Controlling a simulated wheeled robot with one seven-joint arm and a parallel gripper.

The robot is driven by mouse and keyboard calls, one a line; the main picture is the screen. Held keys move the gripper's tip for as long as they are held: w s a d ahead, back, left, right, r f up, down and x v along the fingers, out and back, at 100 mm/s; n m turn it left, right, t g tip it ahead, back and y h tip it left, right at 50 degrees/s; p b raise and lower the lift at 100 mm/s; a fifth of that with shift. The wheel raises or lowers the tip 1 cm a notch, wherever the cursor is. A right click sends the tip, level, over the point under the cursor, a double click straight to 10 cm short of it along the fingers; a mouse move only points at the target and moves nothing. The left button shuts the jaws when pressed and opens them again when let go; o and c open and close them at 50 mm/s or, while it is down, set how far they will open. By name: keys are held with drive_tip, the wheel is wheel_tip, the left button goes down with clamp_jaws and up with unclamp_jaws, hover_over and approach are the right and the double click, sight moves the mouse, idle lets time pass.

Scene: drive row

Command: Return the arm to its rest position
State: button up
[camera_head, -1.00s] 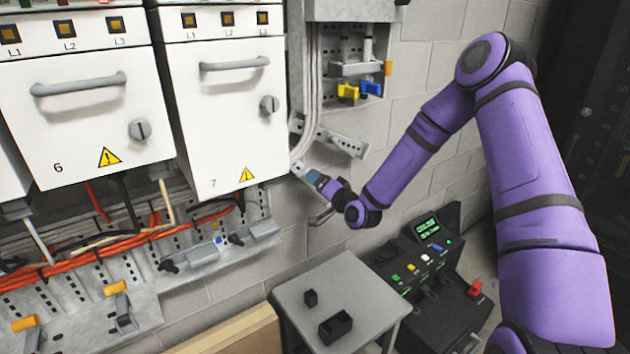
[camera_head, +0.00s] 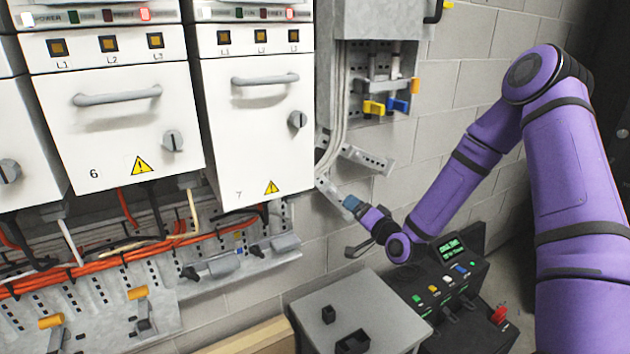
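My arm, in purple sleeves, rises at the right of the head view, bends at a high elbow and reaches down toward the wall. My gripper (camera_head: 356,246) is at its far end, left of the wrist, in front of the wall beside the lower right of drawer 7. It is small and dark here, and I cannot tell whether its fingers are open or shut. I see nothing clearly held in it. A blue-grey part shows at the wrist just above it.
White drawer units 6 (camera_head: 118,130) and 7 (camera_head: 262,120) stand at the left, with orange cables (camera_head: 110,255) beneath. A grey side table (camera_head: 385,300) with two small black boxes stands below my gripper. A black control console (camera_head: 450,290) is right of it. An open switch box (camera_head: 375,85) hangs above.

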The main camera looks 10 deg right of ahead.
drive_tip(key=s+d+r+n+g+h, duration=0.1)
drive_tip(key=s+r+n+g+h, duration=0.25)
drive_tip(key=s+r, duration=0.5)
drive_tip(key=s+d+r+n+g+h, duration=0.1)
drive_tip(key=s+r+n+g+h, duration=0.3)
drive_tip(key=r, duration=0.7)
drive_tip(key=s+r+g+y, duration=0.1)
drive_tip(key=s+r, duration=0.3)
drive_tip(key=s, duration=0.8)
drive_tip(key=s+r+g+y, duration=0.1)
drive_tip(key=s+r+g, duration=0.2)
drive_tip(key=s, duration=1)
drive_tip(key=shift+s+d+r+m, duration=0.25)
drive_tip(key=shift+d+r+m, duration=0.15)
drive_tip(key=shift+r+m, duration=0.1)
drive_tip(key=shift+g, duration=0.25)
